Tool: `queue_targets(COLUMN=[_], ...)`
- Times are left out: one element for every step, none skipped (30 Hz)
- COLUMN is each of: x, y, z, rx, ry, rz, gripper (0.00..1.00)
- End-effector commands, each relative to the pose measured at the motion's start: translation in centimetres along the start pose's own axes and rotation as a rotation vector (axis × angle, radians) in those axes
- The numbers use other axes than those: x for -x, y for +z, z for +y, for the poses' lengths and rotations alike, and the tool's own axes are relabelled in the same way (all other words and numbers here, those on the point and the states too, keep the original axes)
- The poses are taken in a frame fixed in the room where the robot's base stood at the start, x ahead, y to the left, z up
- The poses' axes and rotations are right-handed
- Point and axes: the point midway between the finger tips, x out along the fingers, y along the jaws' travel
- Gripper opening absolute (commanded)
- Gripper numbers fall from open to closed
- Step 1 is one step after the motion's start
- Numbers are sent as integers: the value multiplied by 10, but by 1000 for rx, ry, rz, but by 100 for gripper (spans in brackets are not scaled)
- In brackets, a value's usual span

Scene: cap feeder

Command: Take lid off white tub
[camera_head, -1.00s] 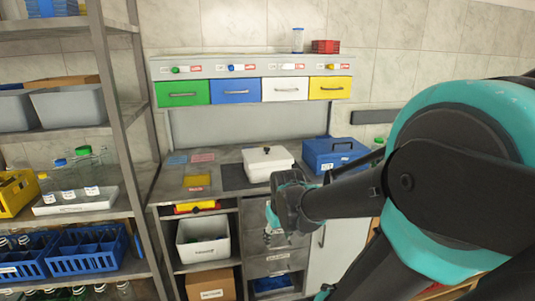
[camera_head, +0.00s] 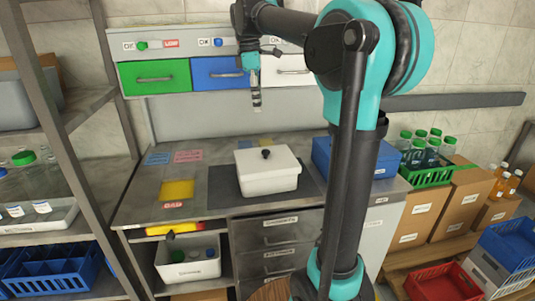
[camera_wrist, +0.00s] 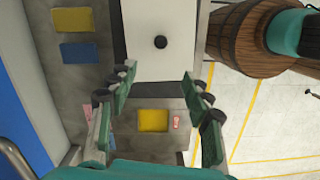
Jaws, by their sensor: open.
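The white tub (camera_head: 270,178) stands on a dark mat (camera_head: 226,188) on the grey workbench. Its white lid (camera_head: 262,161) is on it, with a small black knob (camera_head: 266,153) in the middle. In the wrist view the lid (camera_wrist: 160,66) is seen from above, with the knob (camera_wrist: 160,42) beyond my fingertips. My gripper (camera_head: 257,103) hangs above the back of the bench, in front of the blue and white drawers, pointing down. In the wrist view its fingers (camera_wrist: 158,82) are spread wide and empty, apart from the lid.
A blue box (camera_head: 330,160) stands right of the tub, partly behind my arm. Coloured drawers (camera_head: 222,75) are above the bench. A yellow square (camera_head: 177,190) lies left of the tub. A green crate of bottles (camera_head: 428,172) is at the right. The bench left of the tub is mostly clear.

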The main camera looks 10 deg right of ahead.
Motion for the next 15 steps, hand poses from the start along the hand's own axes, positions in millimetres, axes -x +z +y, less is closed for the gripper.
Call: queue_targets(x=[-3, -7, -13, -18, -24, -32, -39, -44, -53, -58, -65, -73, -78, -84, -91], y=[0, 0, 0, 0, 0, 0, 0, 0, 0, 0, 0, 0, 0, 0, 0], z=[0, 0, 0, 0, 0, 0, 0, 0, 0, 0, 0, 0, 0, 0, 0], rx=[4, 5, 5, 4, 4, 3, 3, 3, 2, 2, 2, 1, 1, 1, 1], ry=[-1, -1, -1, -1, -1, 0, 0, 0, 0, 0, 0, 0, 0, 0, 0], rz=[-1, -1, -1, -1, -1, -1, -1, -1, -1, -1, -1, 0, 0, 0, 0], gripper=[50, 50, 50, 50, 50, 50, 50, 50, 50, 50, 50, 50, 50, 50, 50])
